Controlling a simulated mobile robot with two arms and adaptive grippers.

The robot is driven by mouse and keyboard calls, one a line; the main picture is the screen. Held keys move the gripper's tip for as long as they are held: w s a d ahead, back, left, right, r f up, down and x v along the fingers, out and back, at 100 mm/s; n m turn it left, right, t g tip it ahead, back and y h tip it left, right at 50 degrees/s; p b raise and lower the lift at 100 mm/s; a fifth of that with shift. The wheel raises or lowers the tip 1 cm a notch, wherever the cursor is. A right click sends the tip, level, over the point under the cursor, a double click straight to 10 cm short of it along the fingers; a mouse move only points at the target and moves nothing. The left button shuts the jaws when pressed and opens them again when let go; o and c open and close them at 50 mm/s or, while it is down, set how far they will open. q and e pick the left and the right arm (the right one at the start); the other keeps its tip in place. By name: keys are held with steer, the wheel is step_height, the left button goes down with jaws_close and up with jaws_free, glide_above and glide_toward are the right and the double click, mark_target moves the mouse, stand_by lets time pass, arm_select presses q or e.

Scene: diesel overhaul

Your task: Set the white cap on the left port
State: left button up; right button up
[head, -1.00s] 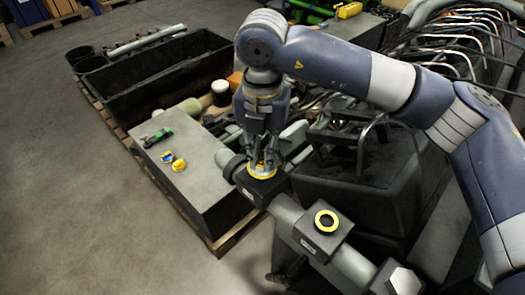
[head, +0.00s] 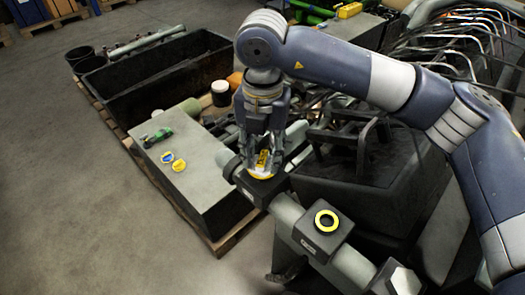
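My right gripper (head: 264,166) points down over the left port block (head: 249,186) on the grey pipe. A small white and yellow piece (head: 261,176) shows at the fingertips, right at the top of that port. It looks like the white cap, but the fingers partly hide it, and I cannot tell whether they grip it or whether it is seated. The other port (head: 327,221), with a yellow ring round a dark opening, is uncovered to the right. My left gripper is not in view.
A blue and yellow cap (head: 167,157), a yellow cap (head: 179,165) and a green tool (head: 158,137) lie on the grey box (head: 198,190). A black engine part (head: 350,185) stands right of the gripper. Floor at left is clear.

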step_height(320, 180, up, 12)
stand_by(0.5)
